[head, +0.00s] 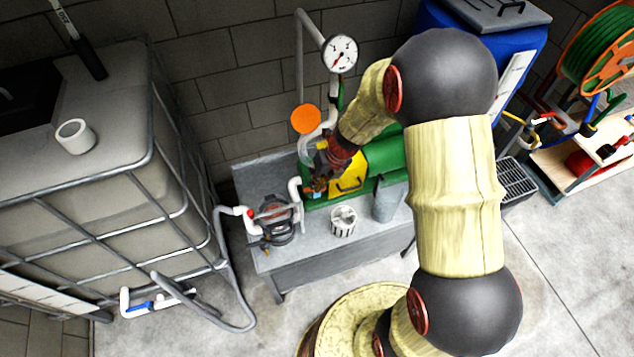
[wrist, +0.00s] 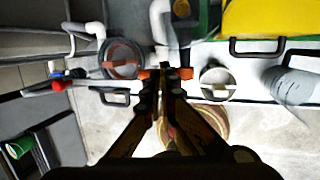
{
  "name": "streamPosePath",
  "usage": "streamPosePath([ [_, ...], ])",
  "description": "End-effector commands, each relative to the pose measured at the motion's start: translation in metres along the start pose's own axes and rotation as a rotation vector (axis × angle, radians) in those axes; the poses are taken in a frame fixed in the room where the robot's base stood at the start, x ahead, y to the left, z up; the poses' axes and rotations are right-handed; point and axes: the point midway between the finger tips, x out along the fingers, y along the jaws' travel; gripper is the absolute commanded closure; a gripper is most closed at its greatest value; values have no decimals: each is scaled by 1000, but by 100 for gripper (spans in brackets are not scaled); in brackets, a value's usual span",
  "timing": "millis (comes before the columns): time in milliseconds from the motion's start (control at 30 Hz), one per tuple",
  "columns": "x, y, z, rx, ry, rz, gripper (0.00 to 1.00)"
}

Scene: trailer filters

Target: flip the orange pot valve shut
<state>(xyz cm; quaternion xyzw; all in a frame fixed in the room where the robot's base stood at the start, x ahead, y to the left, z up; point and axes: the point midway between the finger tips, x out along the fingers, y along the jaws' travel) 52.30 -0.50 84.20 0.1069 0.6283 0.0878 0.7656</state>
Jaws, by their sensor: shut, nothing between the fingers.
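A small orange lever (wrist: 147,74), which looks like the pot valve's handle, lies crosswise at my fingertips in the wrist view, with an end showing on each side of them. In the head view an orange bit (head: 318,185) shows beside my gripper (head: 322,181), low against the pump stand. My gripper (wrist: 172,78) is shut with nothing held, and its tips overlap the lever in the wrist view; I cannot tell whether they touch it. The round strainer pot (wrist: 122,58) is just left of the lever; it also shows in the head view (head: 274,213). The valve body is mostly hidden.
A white basket (head: 343,220) and a grey jug (head: 391,202) stand on the grey bench (head: 320,250), right of the pot. A yellow-green machine (head: 350,178) is behind. A caged tank (head: 110,185) fills the left. White pipes and a gauge (head: 341,53) rise behind.

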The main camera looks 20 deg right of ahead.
Motion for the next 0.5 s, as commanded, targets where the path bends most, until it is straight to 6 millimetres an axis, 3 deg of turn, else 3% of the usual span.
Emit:
streamPosePath([
  [500,12,7,-2,1,3,1,100],
])
